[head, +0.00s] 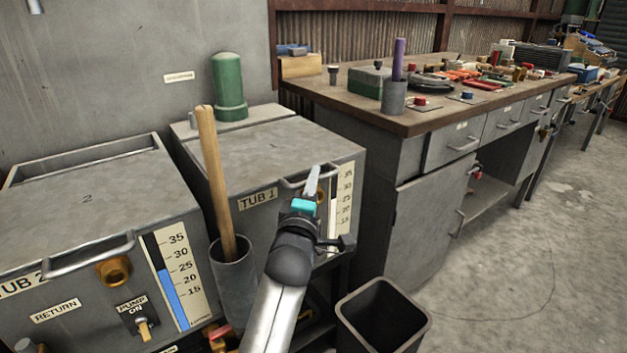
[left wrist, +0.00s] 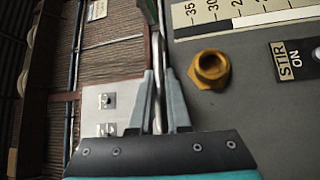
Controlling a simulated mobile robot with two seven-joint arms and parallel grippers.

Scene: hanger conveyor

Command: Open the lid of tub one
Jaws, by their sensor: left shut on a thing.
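Tub one (head: 345,195) is a grey metal box labelled "TUB 1", with a level scale on its front. Its grey lid (head: 265,148) looks flat and closed. A metal bar handle (head: 291,183) runs along the lid's front edge. My left gripper (head: 312,186) is at the right part of this handle, its jaws partly hidden by the wrist. In the left wrist view the two fingers (left wrist: 160,88) are shut on the handle bar (left wrist: 158,75). My right gripper is not in view.
Tub two (head: 90,200) stands at left. A wooden handle (head: 215,175) rises from a grey cup (head: 234,285) left of my arm. A green cylinder (head: 229,88) stands behind the lid. A bin (head: 383,318) is at lower right, beside a cluttered workbench (head: 400,115). Floor at right is clear.

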